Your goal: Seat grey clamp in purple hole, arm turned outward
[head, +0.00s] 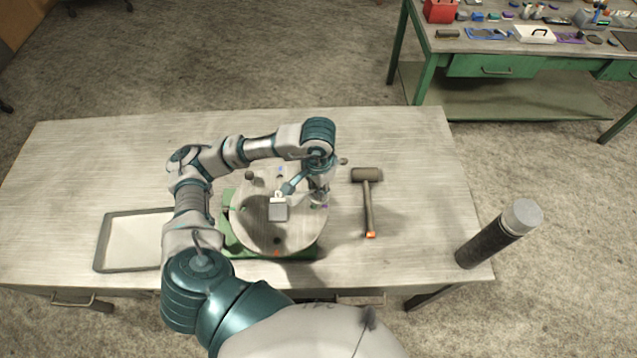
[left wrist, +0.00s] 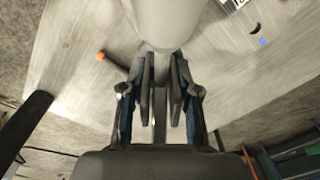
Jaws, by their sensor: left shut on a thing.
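A round pale turntable disc (head: 255,235) sits on a green base (head: 236,247) in the head view. My left gripper (head: 318,192) is over the disc's right side, pointing down, shut on the grey clamp. The clamp is largely hidden by the fingers; whether it touches the disc cannot be told. A purple mark (head: 325,206) shows at the disc's right rim, just beside the gripper; its hole is not clear. In the left wrist view the fingers (left wrist: 162,95) are close together, with a pale round body (left wrist: 168,20) beyond them. My right gripper is not in view.
A grey block (head: 278,211) stands mid-disc; dark knobs (head: 249,176) sit near its rim. A mallet (head: 368,205) lies right of the disc, a shallow tray (head: 135,242) left. The far table (head: 400,130) is clear. A green workbench (head: 495,65) stands behind.

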